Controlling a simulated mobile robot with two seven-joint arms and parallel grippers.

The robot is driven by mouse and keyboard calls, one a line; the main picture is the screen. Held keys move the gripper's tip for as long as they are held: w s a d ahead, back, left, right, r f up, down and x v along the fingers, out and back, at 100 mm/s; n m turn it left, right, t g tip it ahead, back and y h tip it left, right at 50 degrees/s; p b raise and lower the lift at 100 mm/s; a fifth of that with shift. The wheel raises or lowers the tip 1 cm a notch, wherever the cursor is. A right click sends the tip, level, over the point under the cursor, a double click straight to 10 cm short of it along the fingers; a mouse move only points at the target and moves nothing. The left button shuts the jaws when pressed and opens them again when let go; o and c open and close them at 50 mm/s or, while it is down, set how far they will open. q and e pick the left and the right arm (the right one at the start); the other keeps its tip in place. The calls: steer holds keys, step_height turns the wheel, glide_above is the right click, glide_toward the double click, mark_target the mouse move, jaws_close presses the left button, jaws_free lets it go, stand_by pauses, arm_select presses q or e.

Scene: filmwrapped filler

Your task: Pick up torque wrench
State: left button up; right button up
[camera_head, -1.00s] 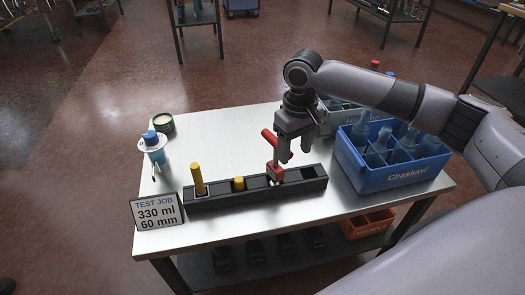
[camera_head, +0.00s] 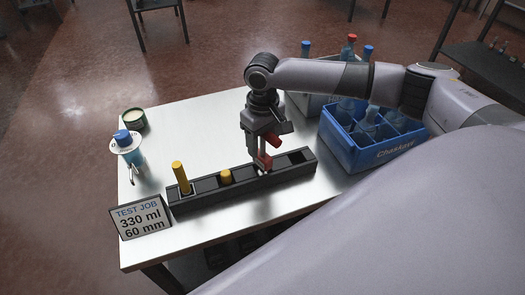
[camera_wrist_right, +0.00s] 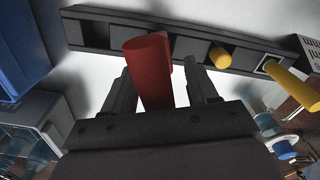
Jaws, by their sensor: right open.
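A red-handled tool, which I take to be the torque wrench (camera_head: 265,160), stands in a slot of the long black rack (camera_head: 236,192) on the table. My right gripper (camera_head: 264,148) points down over it and is open. In the right wrist view the red handle (camera_wrist_right: 148,62) rises between the two spread fingers (camera_wrist_right: 163,84), with no clear contact to be seen. The gripper hides part of the tool in the head view. My left gripper is not in view.
Two yellow-handled tools (camera_head: 180,176) (camera_head: 225,176) stand in the rack's left slots. A blue crate (camera_head: 370,155) of bottles is close on the right, with a grey crate behind. A sign (camera_head: 140,218), a blue-topped bottle (camera_head: 128,150) and a tin (camera_head: 133,118) are at the left.

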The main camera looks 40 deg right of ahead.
steer(key=shift+f, duration=0.15)
steer(key=shift+c, duration=0.3)
steer(key=c, duration=1)
jaws_close()
steer(key=shift+w+r, duration=0.1)
steer(key=shift+r, duration=0.1)
